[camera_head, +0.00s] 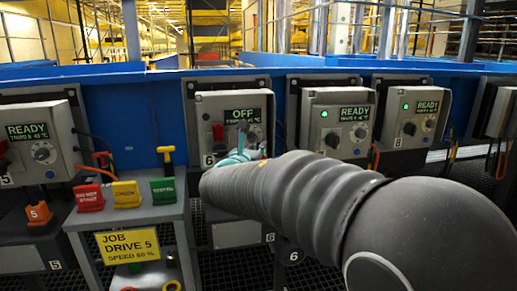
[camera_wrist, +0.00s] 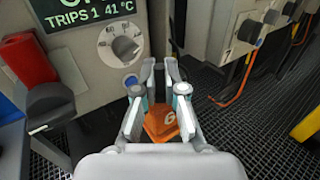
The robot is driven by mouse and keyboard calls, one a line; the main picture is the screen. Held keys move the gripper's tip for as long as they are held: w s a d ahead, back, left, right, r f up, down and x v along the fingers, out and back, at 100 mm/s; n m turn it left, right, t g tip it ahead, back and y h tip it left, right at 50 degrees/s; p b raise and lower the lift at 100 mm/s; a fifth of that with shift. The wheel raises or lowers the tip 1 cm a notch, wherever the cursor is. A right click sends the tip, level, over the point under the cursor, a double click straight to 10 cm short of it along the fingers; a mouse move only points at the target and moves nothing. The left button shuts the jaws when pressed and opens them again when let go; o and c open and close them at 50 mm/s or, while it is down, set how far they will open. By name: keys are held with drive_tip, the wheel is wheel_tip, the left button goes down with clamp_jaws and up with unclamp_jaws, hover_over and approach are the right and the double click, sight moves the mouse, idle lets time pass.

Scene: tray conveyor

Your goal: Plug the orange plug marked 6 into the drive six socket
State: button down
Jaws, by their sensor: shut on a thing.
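My gripper (camera_wrist: 160,80) is shut on the orange plug marked 6 (camera_wrist: 160,123), which shows between its fingers in the wrist view. In the head view my gripper (camera_head: 242,152) is in front of the lower face of the drive six box (camera_head: 283,112), and the plug is hidden there. The drive six display (camera_head: 243,115) reads OFF. In the wrist view the box face (camera_wrist: 88,75) with its round knob (camera_wrist: 120,44) lies just beyond the fingers. The drive six socket is not identifiable in either view.
Drive five (camera_head: 62,125) stands left, with an orange plug marked 5 (camera_head: 38,214) below it. Two READY boxes (camera_head: 340,113) (camera_head: 415,106) stand right.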

drive_tip(key=shift+f+b, duration=2.05)
drive_tip(key=shift+f, duration=0.6)
drive_tip(key=shift+f+b, duration=1.6)
drive_tip(key=shift+b, duration=0.1)
drive_tip(key=c, duration=1.2)
unclamp_jaws()
drive_tip(key=shift+s, duration=0.1)
drive_tip(key=v, duration=1.1)
drive_tip(key=shift+s+a, duration=0.15)
drive_tip(key=shift+s, duration=0.25)
